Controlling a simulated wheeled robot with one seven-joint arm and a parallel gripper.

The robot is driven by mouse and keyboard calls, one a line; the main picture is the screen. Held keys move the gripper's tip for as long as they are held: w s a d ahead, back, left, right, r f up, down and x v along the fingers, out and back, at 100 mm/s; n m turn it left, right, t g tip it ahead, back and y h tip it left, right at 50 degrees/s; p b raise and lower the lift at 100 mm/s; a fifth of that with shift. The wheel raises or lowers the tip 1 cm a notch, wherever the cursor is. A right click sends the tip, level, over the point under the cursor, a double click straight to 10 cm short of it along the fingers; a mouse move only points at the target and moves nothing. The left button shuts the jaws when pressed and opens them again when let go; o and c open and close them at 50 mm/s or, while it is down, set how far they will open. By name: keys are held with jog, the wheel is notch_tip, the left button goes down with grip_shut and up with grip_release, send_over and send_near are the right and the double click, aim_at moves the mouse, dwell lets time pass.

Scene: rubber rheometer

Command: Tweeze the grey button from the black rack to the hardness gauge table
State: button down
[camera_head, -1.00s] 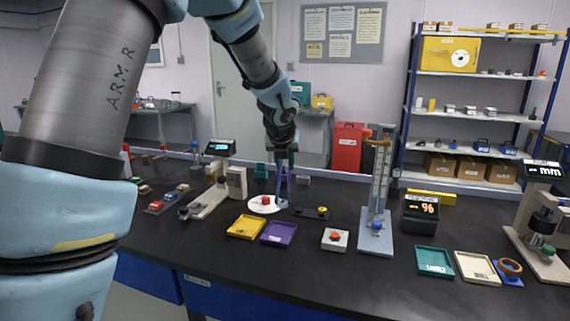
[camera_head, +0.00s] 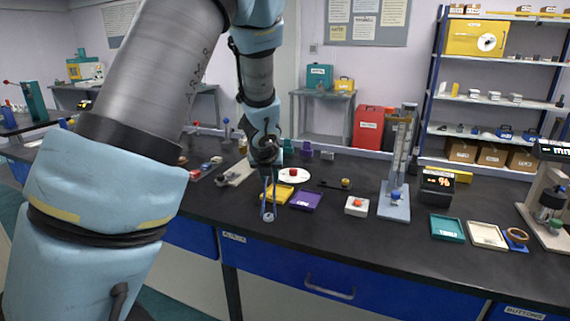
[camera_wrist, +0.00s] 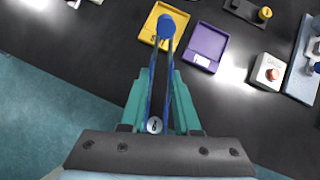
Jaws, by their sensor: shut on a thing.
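My gripper (camera_wrist: 161,78), with green fingers, is shut on blue tweezers (camera_wrist: 149,92). In the head view the tweezers (camera_head: 267,196) hang nearly upright over the bench front, in front of the yellow tray. A small pale grey-blue round thing (camera_head: 268,217) shows at their lower end; I cannot tell whether it is the grey button. In the wrist view a blue rounded end (camera_wrist: 167,26) overlaps the yellow tray. The black rack (camera_head: 205,175) with small coloured pieces lies at left, partly behind my arm. A pale instrument base (camera_head: 236,173) stands beside it; I cannot confirm it is the hardness gauge.
Near the tweezers are a yellow tray (camera_head: 286,196), a purple tray (camera_head: 306,202) and a white plate (camera_head: 305,176) with a red piece. A red-button box (camera_head: 356,207) and a tall column device (camera_head: 396,195) stand right. The bench's front edge is close.

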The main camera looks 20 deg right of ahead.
jog(key=a+f+n+y, duration=0.1)
jog(key=a+f, duration=0.4)
jog(key=a, duration=0.4)
jog(key=a+f+n, duration=0.1)
jog(key=a+f, duration=0.5)
jog(key=a, duration=0.4)
jog(key=w+a+f+n+y, duration=0.1)
jog(key=a+f, duration=0.4)
jog(key=a, duration=0.5)
jog(key=shift+f+n+t+y, duration=0.25)
jog(key=shift+n+t+y, duration=0.05)
jog(key=shift+n, duration=0.2)
